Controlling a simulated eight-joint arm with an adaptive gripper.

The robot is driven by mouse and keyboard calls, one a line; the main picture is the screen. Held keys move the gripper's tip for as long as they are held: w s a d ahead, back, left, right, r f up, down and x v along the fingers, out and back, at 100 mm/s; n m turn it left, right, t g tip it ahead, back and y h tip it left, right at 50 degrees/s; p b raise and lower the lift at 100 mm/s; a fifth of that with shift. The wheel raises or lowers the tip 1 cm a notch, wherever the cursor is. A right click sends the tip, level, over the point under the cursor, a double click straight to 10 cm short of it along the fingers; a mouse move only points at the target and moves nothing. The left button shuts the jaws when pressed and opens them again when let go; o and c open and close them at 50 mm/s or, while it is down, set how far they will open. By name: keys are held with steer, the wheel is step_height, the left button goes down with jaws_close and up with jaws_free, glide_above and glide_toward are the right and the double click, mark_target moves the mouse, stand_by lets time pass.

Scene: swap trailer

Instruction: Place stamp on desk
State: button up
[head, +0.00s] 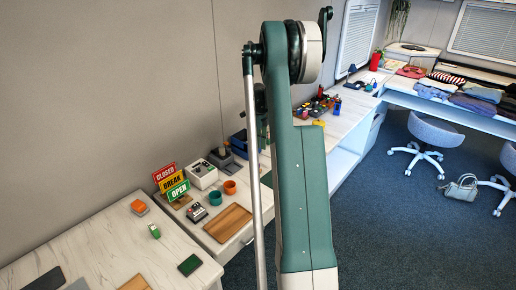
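No object can be told for certain as the stamp at this size. A small orange item (139,207) and a small green item (154,230) lie apart on the pale marbled desk (95,248) at lower left. A dark item with an upright knob (220,154) stands farther back, on the counter (203,232) beyond that desk. My upright green arm fills the middle of the view and hides part of the counter. My gripper cannot be made out, so whether it holds anything does not show.
Signs (171,182), a white device (202,174), an orange cup (230,187), a teal cup (215,198) and a wooden board (228,222) crowd the counter. A dark green pad (190,265) lies on the desk. Bare desk surface shows mid-left. Chairs (436,132) stand right.

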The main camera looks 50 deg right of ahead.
stand_by(0.4)
steer(key=a+r+n+t, duration=0.1)
steer(key=a+r+n, duration=0.4)
steer(key=a, duration=0.5)
steer(key=a+r+n+t+h, duration=0.1)
steer(key=a+r+n, duration=0.2)
steer(key=a+r, duration=0.5)
steer(key=a+r+n, duration=0.4)
steer(key=a+r, duration=0.2)
steer(key=a, duration=0.5)
steer(key=s+a+r+n+t, duration=0.1)
steer(key=s+a+r+n, duration=0.1)
steer(key=s+a+n, duration=0.45)
steer(key=s+a+r+n+t, duration=0.1)
steer(key=s+a+r+n, duration=0.15)
steer(key=a, duration=0.75)
steer(key=s+a+f+n+t+y, duration=0.1)
steer(key=s+a+f+n+t, duration=0.2)
steer(key=s+a+n, duration=0.9)
steer(key=shift+s+a+f, duration=0.3)
steer(key=shift+s+a, duration=2.5)
steer(key=shift+s, duration=0.2)
steer(key=shift+o, duration=0.6)
